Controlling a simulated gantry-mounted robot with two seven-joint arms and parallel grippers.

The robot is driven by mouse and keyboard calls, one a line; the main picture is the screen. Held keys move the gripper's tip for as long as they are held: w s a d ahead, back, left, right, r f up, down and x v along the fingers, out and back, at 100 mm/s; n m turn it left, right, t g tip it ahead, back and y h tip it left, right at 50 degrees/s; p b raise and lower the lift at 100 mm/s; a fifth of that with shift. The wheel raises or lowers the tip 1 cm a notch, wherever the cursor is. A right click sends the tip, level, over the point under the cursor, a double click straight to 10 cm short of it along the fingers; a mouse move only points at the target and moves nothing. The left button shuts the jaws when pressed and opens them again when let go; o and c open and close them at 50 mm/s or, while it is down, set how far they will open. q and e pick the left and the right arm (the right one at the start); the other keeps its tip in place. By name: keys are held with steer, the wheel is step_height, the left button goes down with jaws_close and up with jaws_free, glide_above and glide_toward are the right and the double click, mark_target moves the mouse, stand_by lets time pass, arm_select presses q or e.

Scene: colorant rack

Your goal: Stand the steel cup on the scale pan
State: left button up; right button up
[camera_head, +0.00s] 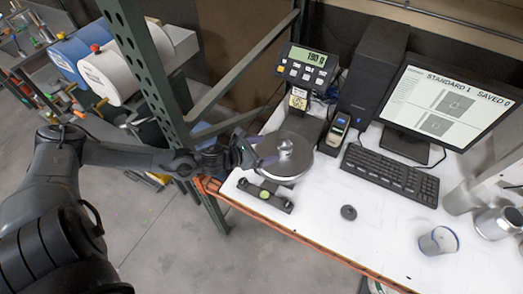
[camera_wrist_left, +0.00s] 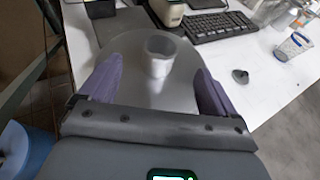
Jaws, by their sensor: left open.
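The steel cup (camera_head: 286,148) stands upright on the round scale pan (camera_head: 290,170) in the head view. In the left wrist view the cup (camera_wrist_left: 160,55) is on the pan (camera_wrist_left: 130,92), ahead of my gripper and between the lines of its fingers. My left gripper (camera_head: 256,151) is at the left side of the pan. In the left wrist view its two purple fingers (camera_wrist_left: 157,85) are spread wide, with a gap on both sides of the cup. My right gripper is not in view.
A lit scale display (camera_head: 308,60) stands behind the pan. A black bar with a bubble level (camera_head: 265,194) lies in front. A keyboard (camera_head: 391,174), a black puck (camera_head: 348,212), a blue-rimmed cup (camera_head: 438,241) and a metal can (camera_head: 497,222) are to the right. A green rack post (camera_head: 160,90) stands beside my left arm.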

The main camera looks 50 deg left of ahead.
arm_select(q)
steer(key=shift+s+d, duration=0.15)
steer(key=shift+s, duration=0.15)
steer(key=s+d+f+n+g+y, duration=0.1)
steer(key=s+d+f+n+g, duration=0.1)
steer(key=s+d+n, duration=0.5)
steer(key=s+d+f+n+g+y, duration=0.1)
steer(key=d+f+n, duration=0.25)
steer(key=n, duration=0.65)
steer(key=s+d+n+g, duration=0.2)
steer(key=s+n, duration=0.4)
steer(key=n, duration=0.3)
steer(key=s+d+r+n+g, duration=0.1)
steer(key=s+d+n+g, duration=0.2)
steer(key=s+n, duration=0.4)
steer(key=n+g, duration=0.1)
steer(key=n, duration=0.2)
steer(key=shift+r+g, duration=0.15)
steer(key=shift+g, duration=0.25)
step_height(320, 180, up, 12)
steer(key=p, duration=1.2)
